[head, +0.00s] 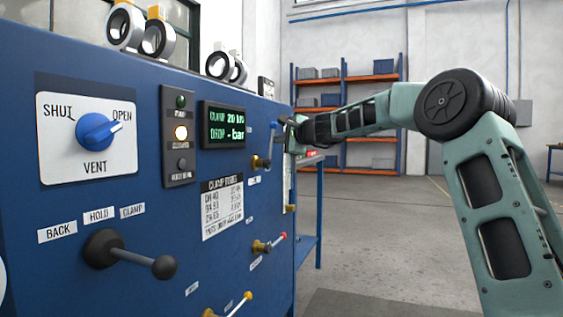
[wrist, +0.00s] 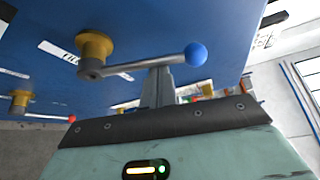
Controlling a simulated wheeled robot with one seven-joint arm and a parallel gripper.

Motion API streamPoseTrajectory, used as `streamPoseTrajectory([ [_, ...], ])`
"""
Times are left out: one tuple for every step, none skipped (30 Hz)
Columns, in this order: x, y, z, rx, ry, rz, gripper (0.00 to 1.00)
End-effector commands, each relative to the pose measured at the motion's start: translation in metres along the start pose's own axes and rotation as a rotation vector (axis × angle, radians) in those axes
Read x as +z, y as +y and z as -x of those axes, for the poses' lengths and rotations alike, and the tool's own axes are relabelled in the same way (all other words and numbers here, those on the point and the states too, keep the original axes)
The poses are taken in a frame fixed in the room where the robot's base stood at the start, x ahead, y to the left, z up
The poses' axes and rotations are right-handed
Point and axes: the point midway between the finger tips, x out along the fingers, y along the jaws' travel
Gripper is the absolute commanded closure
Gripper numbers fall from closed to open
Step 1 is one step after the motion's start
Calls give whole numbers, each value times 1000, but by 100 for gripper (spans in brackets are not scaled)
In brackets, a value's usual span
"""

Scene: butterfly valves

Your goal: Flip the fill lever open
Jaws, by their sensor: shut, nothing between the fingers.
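A small lever with a blue handle (head: 272,138) stands roughly upright on a brass valve body (head: 260,163) near the far end of the blue panel. In the wrist view its blue ball tip (wrist: 196,54) and grey rod (wrist: 145,64) run right from the brass body (wrist: 95,46). I cannot read the small labels, so I cannot tell which lever is the fill lever. My gripper (head: 286,122) is at the blue lever; its shut, empty fingers (wrist: 158,82) show right beside the rod in the wrist view. I cannot tell if they touch it.
A red-tipped lever (head: 272,243) and a yellow-tipped lever (head: 234,306) sit lower on the panel. A blue selector knob (head: 98,131), a display (head: 224,125) and a black ball-ended handle (head: 128,254) are at left. The floor at right is open before the shelves (head: 372,138).

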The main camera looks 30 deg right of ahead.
Motion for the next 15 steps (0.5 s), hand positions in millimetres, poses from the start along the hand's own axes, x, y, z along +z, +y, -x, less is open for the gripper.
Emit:
streamPoseTrajectory([
  [2, 10, 0, -17, -3, 26, 100],
  [3, 10, 0, -25, -3, 41, 100],
  [4, 10, 1, -36, -3, 59, 100],
  [6, 10, 2, -44, -3, 72, 100],
  [7, 9, 3, -52, -3, 86, 100],
  [8, 9, 4, -63, -3, 105, 100],
  [9, 9, 4, -70, -3, 117, 100],
  [10, 9, 5, -77, -3, 129, 100],
  [11, 8, 6, -87, -2, 145, 100],
  [12, 8, 6, -94, -2, 157, 100],
  [14, 8, 7, -100, -3, 168, 100],
  [15, 8, 8, -108, -3, 181, 100],
  [16, 7, 8, -114, -3, 191, 100],
  [17, 7, 9, -120, -3, 201, 100],
  [18, 6, 9, -126, -3, 212, 100],
])
